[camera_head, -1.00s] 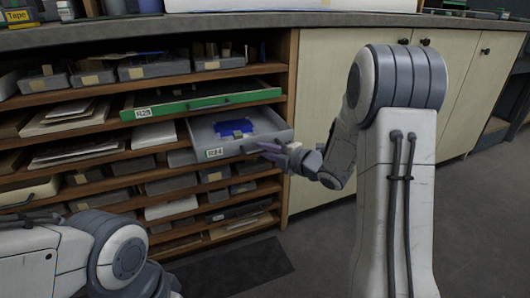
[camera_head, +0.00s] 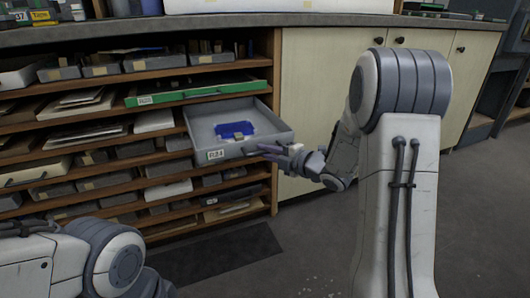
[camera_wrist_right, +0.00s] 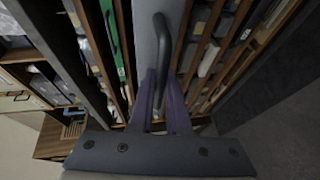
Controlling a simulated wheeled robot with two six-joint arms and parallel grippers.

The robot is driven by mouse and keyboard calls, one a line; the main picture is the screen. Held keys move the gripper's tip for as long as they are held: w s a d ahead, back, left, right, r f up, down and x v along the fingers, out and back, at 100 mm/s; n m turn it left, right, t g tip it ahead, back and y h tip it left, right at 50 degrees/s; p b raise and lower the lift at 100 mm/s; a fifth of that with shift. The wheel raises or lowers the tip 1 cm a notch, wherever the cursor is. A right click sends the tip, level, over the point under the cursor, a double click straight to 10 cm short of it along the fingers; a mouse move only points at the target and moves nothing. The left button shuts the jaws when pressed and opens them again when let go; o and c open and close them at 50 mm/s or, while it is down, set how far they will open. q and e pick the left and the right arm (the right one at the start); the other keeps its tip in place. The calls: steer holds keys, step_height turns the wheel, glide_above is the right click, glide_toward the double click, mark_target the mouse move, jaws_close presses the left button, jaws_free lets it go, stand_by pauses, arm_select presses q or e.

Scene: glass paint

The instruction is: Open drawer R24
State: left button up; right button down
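Drawer R24 (camera_head: 239,135) is a grey tray labelled R24, pulled well out of the shelf rack, with a blue item (camera_head: 234,130) lying inside. My right gripper (camera_head: 266,149) is at the drawer's front handle. In the right wrist view, the fingers (camera_wrist_right: 163,88) are close together on either side of the dark curved handle (camera_wrist_right: 161,42), shut on it. My left arm shows at the lower left of the head view, but its gripper is out of view.
Cream cupboards (camera_head: 318,110) stand to the right under the counter (camera_head: 150,38). A dark mat (camera_head: 215,262) lies on open floor in front.

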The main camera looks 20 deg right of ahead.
steer(key=c, duration=0.9)
jaws_free()
steer(key=shift+a, duration=0.1)
steer(key=p+v, duration=0.3)
steer(key=v, duration=0.7)
steer(key=shift+s+r, duration=0.1)
steer(key=shift+s, duration=0.15)
